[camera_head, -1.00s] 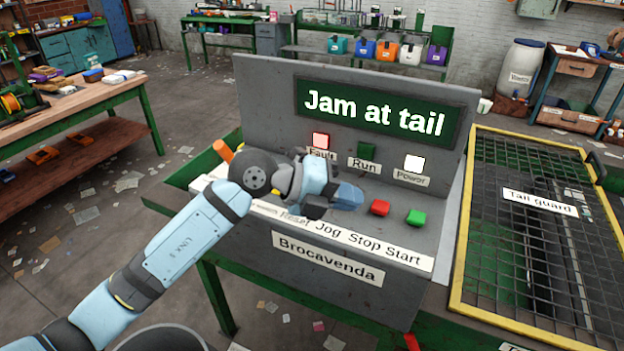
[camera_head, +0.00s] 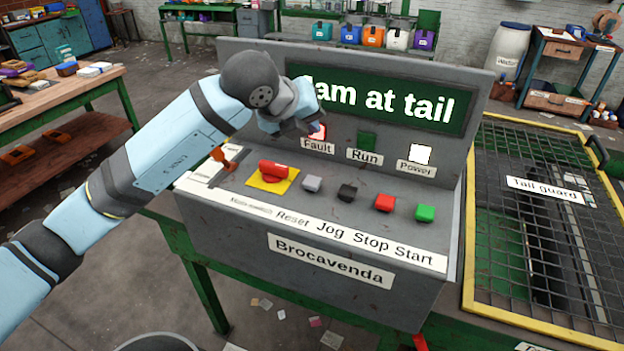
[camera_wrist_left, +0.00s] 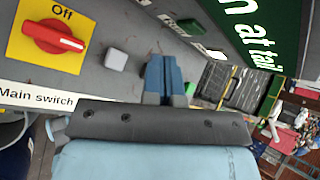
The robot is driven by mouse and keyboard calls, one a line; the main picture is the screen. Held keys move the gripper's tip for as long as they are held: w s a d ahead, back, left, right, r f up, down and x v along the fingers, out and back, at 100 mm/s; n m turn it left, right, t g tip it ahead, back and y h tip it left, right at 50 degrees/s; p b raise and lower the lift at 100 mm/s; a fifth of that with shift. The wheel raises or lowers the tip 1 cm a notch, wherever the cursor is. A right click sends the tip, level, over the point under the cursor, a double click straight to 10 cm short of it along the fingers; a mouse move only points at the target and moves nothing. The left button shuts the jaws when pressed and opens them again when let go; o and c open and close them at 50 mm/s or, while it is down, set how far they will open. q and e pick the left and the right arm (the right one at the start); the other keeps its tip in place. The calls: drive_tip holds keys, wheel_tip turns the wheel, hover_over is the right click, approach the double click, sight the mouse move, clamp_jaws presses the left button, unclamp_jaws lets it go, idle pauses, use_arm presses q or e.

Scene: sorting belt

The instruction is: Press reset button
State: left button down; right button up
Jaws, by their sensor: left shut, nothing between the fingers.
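The reset button (camera_head: 311,184) is a small grey block on the sloped panel, above the "Reset" label (camera_head: 292,218). In the left wrist view a pale grey button (camera_wrist_left: 116,60) stands left of my fingers. My left gripper (camera_head: 303,127) is above and behind the button row, in front of the upright board near the Fault lamp (camera_head: 318,132). In the left wrist view its blue fingers (camera_wrist_left: 165,78) are together and empty, apart from the grey button. My right gripper is not in view.
The red main switch (camera_head: 273,172) sits on a yellow plate, left of reset. Black jog (camera_head: 347,192), red stop (camera_head: 385,202) and green start (camera_head: 425,213) buttons stand to the right. The green sign (camera_head: 390,103) reads "Jam at tail". The tail guard mesh (camera_head: 545,240) is at right.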

use_arm(q)
drive_tip(key=b, duration=0.3)
hover_over(309, 180)
wheel_tip(309, 180, down, 8)
drive_tip(key=shift+r, duration=0.1)
drive_tip(key=shift+f+b, duration=0.45)
drive_tip(key=shift+f, duration=0.05)
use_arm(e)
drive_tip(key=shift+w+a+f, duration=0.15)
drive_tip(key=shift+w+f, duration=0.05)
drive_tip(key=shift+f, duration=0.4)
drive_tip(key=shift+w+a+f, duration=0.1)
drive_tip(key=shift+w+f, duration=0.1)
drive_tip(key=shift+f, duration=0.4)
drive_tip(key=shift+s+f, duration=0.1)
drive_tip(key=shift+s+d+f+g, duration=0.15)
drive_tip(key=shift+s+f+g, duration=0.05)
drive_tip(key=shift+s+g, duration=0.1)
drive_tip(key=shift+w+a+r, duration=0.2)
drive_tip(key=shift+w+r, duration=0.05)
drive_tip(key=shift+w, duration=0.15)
